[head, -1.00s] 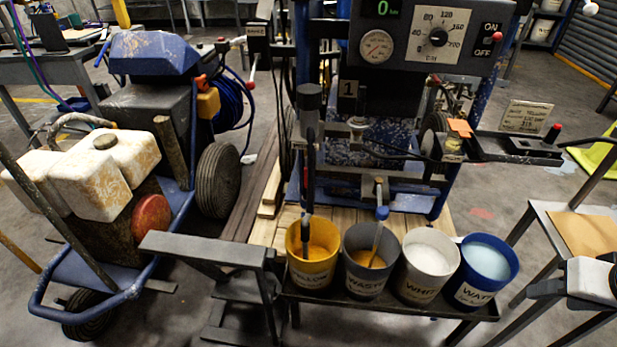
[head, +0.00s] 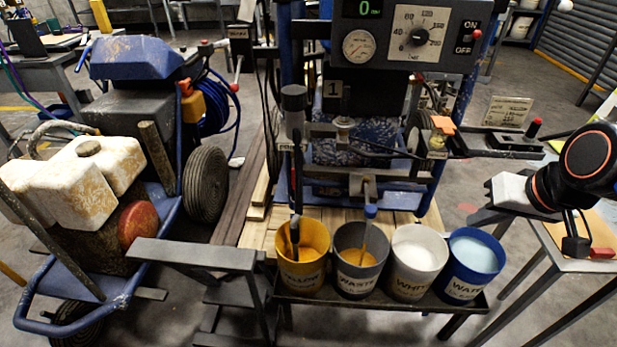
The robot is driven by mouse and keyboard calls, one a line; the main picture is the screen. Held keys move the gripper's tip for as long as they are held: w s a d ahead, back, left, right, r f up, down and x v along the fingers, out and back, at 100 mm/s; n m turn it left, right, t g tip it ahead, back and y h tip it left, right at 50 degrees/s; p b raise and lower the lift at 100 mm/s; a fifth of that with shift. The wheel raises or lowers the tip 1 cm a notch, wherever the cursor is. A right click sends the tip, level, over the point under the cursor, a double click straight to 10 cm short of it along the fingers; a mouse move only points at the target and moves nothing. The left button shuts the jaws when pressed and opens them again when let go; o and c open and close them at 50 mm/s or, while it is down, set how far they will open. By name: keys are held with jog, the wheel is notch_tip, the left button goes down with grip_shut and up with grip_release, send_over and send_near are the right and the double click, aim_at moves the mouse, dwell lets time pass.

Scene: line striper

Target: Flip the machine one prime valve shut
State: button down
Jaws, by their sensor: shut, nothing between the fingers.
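Machine one is the blue-framed striper in the middle, with a black "1" plate (head: 334,88). An orange flat handle (head: 443,124) sits on a small brass-coloured body (head: 437,142) at its right side; it may be the prime valve, but I cannot tell for sure. A blue-collared tube (head: 369,212) runs down from a metal fitting into the grey WASTE bucket (head: 348,270). My gripper (head: 494,190) is at the right, a pale block on my black arm with orange rings. It is shut and empty, to the right of and below the orange handle, apart from it.
Yellow (head: 301,272), white (head: 411,280) and blue water (head: 470,278) buckets share the front tray with the waste bucket. A control panel (head: 408,40) reads 0. Another striper (head: 130,60) stands left.

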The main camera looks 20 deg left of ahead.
aim_at(295, 175)
jog(key=w+a+y, duration=0.1)
jog(key=w+a, duration=0.2)
jog(key=a, duration=0.7)
jog(key=w+a+f+n+g+y, duration=0.1)
jog(key=w+a, duration=0.2)
jog(key=a, duration=0.6)
jog(key=w+a+n+y, duration=0.1)
jog(key=w+a, duration=0.3)
jog(key=a, duration=0.6)
jog(key=shift+a+f+g+y, duration=0.3)
jog(key=shift+a+f+y, duration=0.1)
jog(key=shift+y, duration=0.1)
jog(key=w+a+f, duration=0.1)
jog(key=a+f, duration=0.7)
jog(key=a, duration=0.1)
jog(key=shift+w, duration=0.35)
jog(key=shift+a, duration=0.1)
